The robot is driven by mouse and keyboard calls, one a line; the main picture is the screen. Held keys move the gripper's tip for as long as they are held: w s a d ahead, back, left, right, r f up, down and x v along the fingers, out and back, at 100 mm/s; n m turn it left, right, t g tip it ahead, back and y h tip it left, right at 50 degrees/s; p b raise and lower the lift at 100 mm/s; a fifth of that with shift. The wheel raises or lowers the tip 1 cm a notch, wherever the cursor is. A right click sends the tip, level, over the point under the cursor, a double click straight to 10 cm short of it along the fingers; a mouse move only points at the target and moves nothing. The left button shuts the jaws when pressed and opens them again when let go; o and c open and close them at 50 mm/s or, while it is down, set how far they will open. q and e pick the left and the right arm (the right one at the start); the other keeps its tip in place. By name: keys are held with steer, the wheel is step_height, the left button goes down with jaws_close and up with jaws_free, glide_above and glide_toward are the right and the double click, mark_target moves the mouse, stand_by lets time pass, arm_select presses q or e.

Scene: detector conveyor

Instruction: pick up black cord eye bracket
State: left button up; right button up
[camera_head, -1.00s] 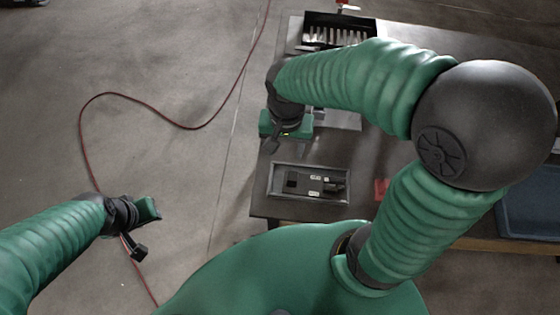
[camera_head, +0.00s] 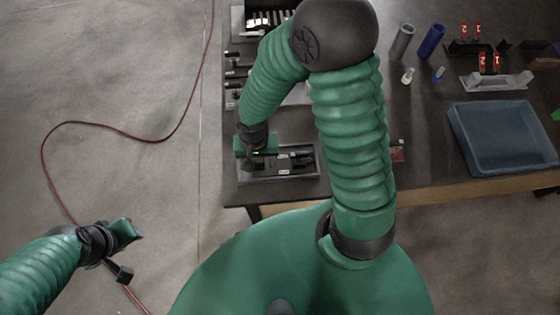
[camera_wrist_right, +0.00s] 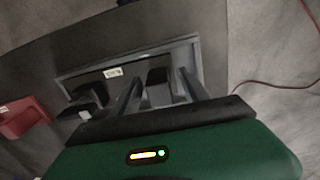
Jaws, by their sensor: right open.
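Black parts (camera_head: 283,162) lie in a shallow grey tray (camera_head: 290,179) near the table's front left corner. I cannot tell for sure which part is the cord eye bracket. My right gripper (camera_head: 256,163) is over the left end of the tray and partly hides what lies there. In the right wrist view, its fingers (camera_wrist_right: 160,92) are apart, with a black block (camera_wrist_right: 158,76) showing between or just beyond them. Contact cannot be told. My left gripper (camera_head: 125,262) hangs over the floor, away from the table; its finger opening is unclear.
A red item (camera_head: 398,153) lies right of the tray, and a blue-grey bin (camera_head: 500,165) stands at the table's right. Cylinders (camera_head: 431,41) and red-tagged parts (camera_head: 490,62) stand behind. A red cable (camera_head: 130,135) lies on the floor.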

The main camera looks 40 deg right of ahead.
steer(key=shift+w+d+f, duration=0.1)
steer(key=shift+w+d, duration=0.15)
steer(key=shift+c, duration=0.4)
steer(key=shift+s, duration=0.1)
steer(key=c, duration=0.5)
steer(key=shift+a, duration=0.25)
jaws_close()
steer(key=shift+d, duration=0.15)
